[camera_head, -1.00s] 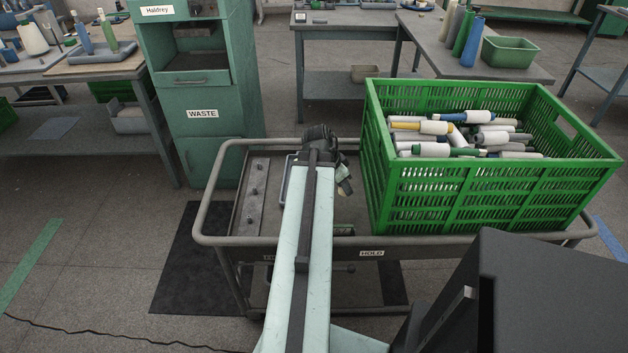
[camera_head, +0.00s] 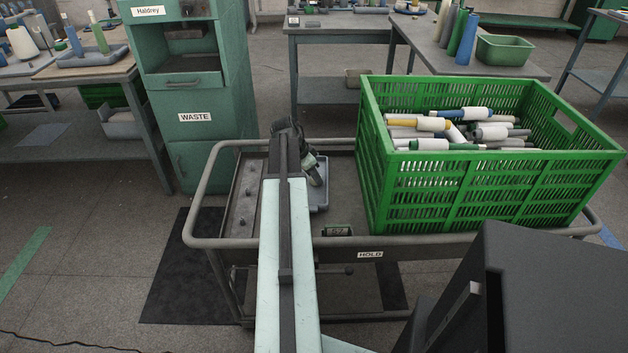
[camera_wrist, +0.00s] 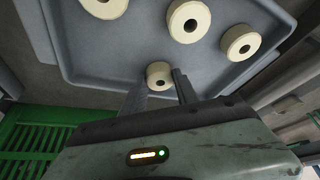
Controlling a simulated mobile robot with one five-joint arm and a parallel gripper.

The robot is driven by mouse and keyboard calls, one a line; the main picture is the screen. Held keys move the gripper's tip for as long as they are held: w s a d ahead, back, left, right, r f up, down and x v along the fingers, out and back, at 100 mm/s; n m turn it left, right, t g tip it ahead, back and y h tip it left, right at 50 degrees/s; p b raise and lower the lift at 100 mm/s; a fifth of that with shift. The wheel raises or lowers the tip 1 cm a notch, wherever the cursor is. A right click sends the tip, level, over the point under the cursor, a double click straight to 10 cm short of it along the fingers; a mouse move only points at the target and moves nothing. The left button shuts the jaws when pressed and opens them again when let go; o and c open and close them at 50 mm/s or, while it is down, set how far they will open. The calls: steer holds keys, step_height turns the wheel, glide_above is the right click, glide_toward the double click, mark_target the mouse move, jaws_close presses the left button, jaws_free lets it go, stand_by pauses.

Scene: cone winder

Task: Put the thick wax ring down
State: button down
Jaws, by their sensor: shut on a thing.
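The wax ring (camera_wrist: 157,69), cream with a dark centre hole, is between the two fingertips of my gripper (camera_wrist: 160,84) in the wrist view. My gripper is shut on it. Behind it is a blue-grey tray (camera_wrist: 90,62) with more cream rings: one at the top left (camera_wrist: 104,8), one at the top middle (camera_wrist: 186,17) and one at the right (camera_wrist: 240,38). I cannot tell whether the held ring touches the tray. In the head view my gripper (camera_head: 314,172) is over the tray (camera_head: 319,197), which my arm partly covers. The held ring cannot be made out there.
The tray is on a grey railed cart (camera_head: 342,178) with a HOLD label (camera_head: 370,254). A green crate (camera_head: 480,190) full of yarn cones fills the cart's right side. A pegged strip (camera_head: 242,205) lies at the left. A green WASTE cabinet (camera_head: 205,150) stands behind.

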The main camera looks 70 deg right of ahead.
steer(key=shift+r, duration=0.1)
steer(key=shift+f, duration=0.2)
steer(key=c, duration=1.2)
jaws_free()
steer(key=shift+r, duration=0.1)
steer(key=shift+r+p, duration=0.25)
steer(key=shift+p, duration=0.05)
steer(key=p+v, duration=1)
steer(key=v, duration=0.1)
steer(key=shift+r+p, duration=0.3)
steer(key=shift+r, duration=0.05)
steer(key=shift+w+a, duration=0.15)
steer(key=shift+a, duration=0.05)
